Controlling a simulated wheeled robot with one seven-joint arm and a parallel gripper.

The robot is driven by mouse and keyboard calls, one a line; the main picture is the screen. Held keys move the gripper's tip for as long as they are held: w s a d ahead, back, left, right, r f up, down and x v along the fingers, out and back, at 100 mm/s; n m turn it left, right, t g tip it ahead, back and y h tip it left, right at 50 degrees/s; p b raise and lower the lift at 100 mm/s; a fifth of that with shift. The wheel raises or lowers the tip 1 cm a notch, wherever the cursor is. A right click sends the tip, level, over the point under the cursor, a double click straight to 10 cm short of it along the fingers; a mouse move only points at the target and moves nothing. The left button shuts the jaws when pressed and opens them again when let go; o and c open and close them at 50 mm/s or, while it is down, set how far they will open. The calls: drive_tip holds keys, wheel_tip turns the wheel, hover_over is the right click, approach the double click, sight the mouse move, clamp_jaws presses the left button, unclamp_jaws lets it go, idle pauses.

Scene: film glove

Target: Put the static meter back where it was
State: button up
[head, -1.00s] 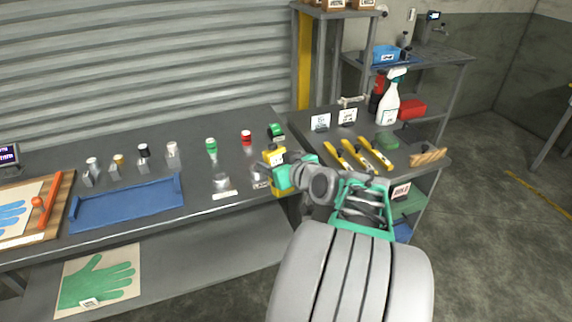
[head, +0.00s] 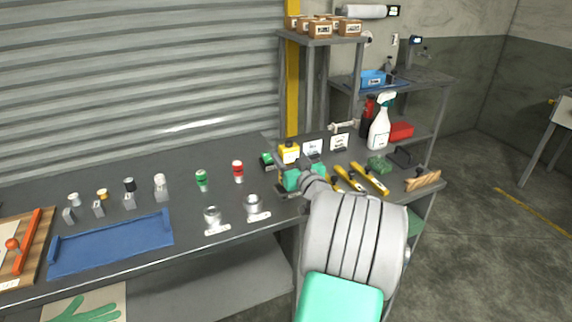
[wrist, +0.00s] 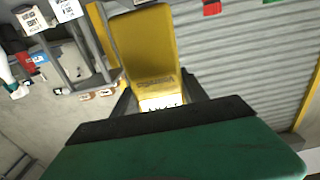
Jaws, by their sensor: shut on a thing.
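The static meter, a yellow block with a white label, shows in the head view (head: 289,151) at the right end of the long bench. My gripper (head: 292,165) is shut on it and holds it in front of the wrist. In the wrist view the yellow meter (wrist: 147,45) stands up between the dark fingers of my gripper (wrist: 158,98), its label low between them. Its lower end is hidden by the fingers. I cannot tell whether it touches a surface.
A green-capped item (head: 267,160) lies just left of the meter. White cards (head: 313,148) stand to its right.

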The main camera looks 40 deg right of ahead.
drive_tip(key=shift+w+f, duration=0.3)
drive_tip(key=shift+f, duration=0.05)
wheel_tip(320, 180, down, 3)
drive_tip(key=shift+d+f+p, duration=0.1)
drive_tip(key=shift+d+p, duration=0.05)
drive_tip(key=shift+p, duration=0.15)
drive_tip(key=shift+f+b, duration=0.25)
drive_tip(key=shift+b, duration=0.25)
drive_tip(key=shift+f, duration=0.1)
drive_tip(key=o, duration=1.5)
drive_tip(key=shift+o, duration=0.2)
